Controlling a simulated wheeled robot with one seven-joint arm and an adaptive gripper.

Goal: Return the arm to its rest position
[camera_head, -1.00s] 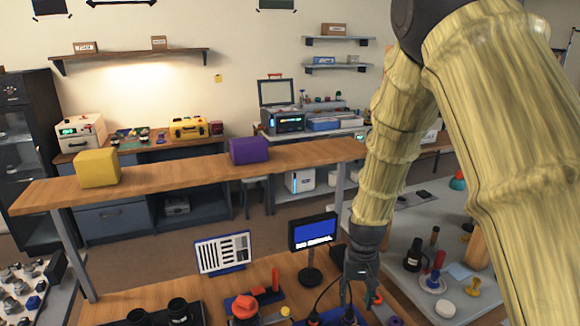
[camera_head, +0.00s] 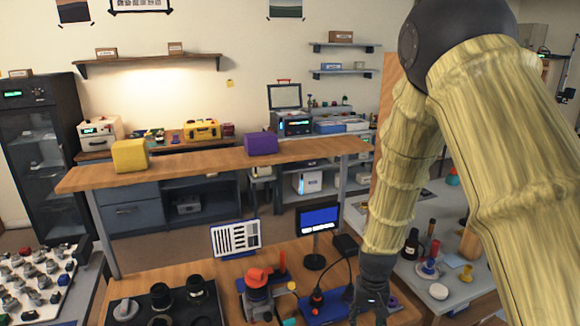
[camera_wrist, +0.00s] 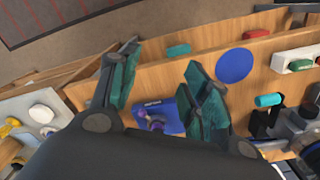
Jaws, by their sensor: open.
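My arm hangs down the right side of the head view, with my gripper (camera_head: 370,308) at its lower end above the right part of the wooden workbench (camera_head: 385,258). In the wrist view, the two teal-padded fingers of my gripper (camera_wrist: 160,90) stand wide apart. Nothing is held between them. A blue pad with a small purple part (camera_wrist: 157,116) shows past the fingers, on the bench below. The fingertips are partly cut off or dark in the head view.
A small monitor (camera_head: 318,219), a striped chart (camera_head: 235,238) and a red-topped device (camera_head: 258,285) stand on the bench left of my gripper. A raised shelf with a yellow block (camera_head: 130,156) and a purple block (camera_head: 261,143) lies behind. A grey side table (camera_head: 458,285) holds several small parts.

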